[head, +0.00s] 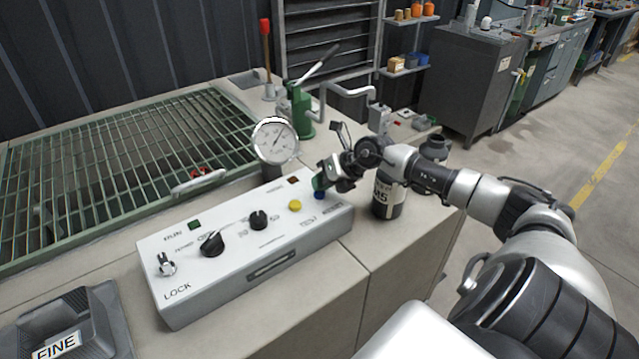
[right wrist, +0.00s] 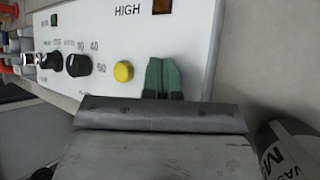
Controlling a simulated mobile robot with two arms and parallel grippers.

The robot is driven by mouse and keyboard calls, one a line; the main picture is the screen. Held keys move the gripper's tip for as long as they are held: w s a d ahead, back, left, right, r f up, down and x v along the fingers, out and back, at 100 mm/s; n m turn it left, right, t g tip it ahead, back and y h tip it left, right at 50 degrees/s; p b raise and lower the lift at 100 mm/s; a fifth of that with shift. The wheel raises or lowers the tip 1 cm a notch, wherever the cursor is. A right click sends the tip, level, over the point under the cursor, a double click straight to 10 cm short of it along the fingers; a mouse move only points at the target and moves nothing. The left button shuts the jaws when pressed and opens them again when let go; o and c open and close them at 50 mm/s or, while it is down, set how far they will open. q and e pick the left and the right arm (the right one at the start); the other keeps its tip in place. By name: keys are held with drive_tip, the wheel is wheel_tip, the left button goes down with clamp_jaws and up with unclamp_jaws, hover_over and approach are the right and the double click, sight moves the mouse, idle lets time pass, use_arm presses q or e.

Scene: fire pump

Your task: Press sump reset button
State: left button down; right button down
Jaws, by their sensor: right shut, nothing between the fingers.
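The white control box (head: 245,245) sits on the counter with a key switch (head: 166,264), two black knobs (head: 211,243), a yellow button (head: 295,205) and a blue button (head: 319,194). The small labels by the buttons are too blurred to read surely. My right gripper (head: 318,183) is shut and empty, its green fingertips over the box's right end, close by the blue button. In the right wrist view the green fingertips (right wrist: 163,76) are together, just beside the yellow button (right wrist: 124,71); the blue button is hidden there. Contact cannot be told. My left gripper is out of view.
A dark bottle (head: 388,195) stands right of the box, close under my right arm. A round gauge (head: 275,141) stands behind the box. A green hand pump (head: 299,108) is further back. A green grating (head: 120,160) fills the left, and a grey tray (head: 75,325) lies front left.

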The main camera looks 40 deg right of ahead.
idle(0.4)
drive_tip(key=shift+r+p, duration=0.7)
drive_tip(key=shift+r, duration=0.15)
drive_tip(key=shift+r, duration=0.1)
wheel_tip(320, 180, up, 5)
drive_tip(key=p, duration=0.3)
drive_tip(key=shift+p, duration=0.4)
